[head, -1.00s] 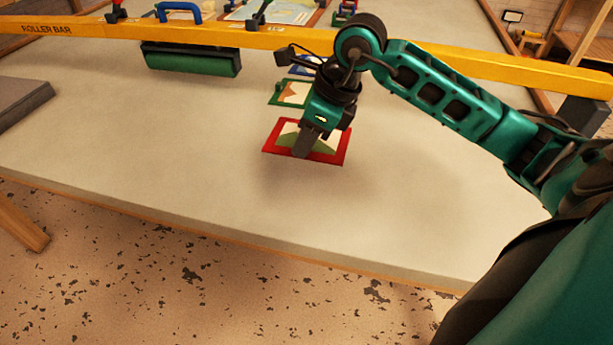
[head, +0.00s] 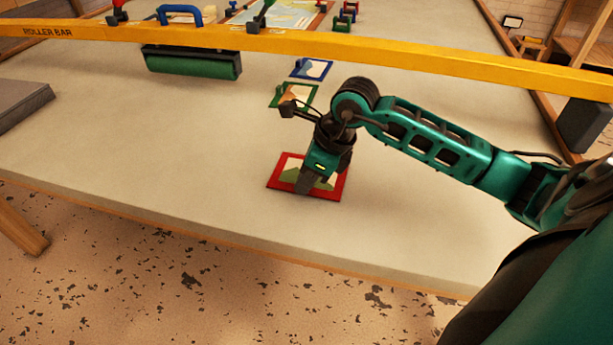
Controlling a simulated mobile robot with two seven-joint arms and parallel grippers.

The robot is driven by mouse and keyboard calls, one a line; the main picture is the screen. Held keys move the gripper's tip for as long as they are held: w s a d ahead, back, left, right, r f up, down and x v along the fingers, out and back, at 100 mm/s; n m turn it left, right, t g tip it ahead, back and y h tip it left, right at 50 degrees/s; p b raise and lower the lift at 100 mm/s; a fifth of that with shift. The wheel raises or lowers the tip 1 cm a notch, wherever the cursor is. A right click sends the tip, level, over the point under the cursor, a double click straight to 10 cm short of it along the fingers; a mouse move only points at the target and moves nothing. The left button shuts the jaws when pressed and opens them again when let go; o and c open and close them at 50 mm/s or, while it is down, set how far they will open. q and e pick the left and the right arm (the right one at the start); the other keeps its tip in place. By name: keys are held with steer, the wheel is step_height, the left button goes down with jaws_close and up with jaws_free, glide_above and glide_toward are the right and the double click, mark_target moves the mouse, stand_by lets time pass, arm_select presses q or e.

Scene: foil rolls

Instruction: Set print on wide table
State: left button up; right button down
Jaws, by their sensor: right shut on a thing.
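A red-framed print (head: 332,188) with a green and cream picture is over the front part of the wide table (head: 180,150). My right gripper (head: 305,185) points down at the print and is shut on it. Its fingers cover part of the picture. I cannot tell whether the print touches the table top. A green-framed print (head: 274,97) and a blue-framed print (head: 312,68) lie further back on the table. My left gripper does not show.
A yellow roller bar (head: 420,60) spans the table behind my right arm. A green roller (head: 195,64) sits at the back left, and a grey slab (head: 20,100) at the left edge. The front left of the table top is clear.

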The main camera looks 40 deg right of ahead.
steer(key=c, duration=1.1)
jaws_free()
steer(key=shift+f, duration=0.1)
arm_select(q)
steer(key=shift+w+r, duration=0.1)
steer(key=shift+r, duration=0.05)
arm_select(e)
steer(key=shift+r+p, duration=0.3)
steer(key=shift+r, duration=0.05)
arm_select(q)
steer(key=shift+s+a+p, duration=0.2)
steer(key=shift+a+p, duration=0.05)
steer(key=shift+p, duration=0.1)
arm_select(e)
steer(key=v, duration=1.1)
steer(key=shift+s+r, duration=0.15)
steer(key=shift+r, duration=0.15)
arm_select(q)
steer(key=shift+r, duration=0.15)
arm_select(e)
steer(key=shift+d, duration=0.1)
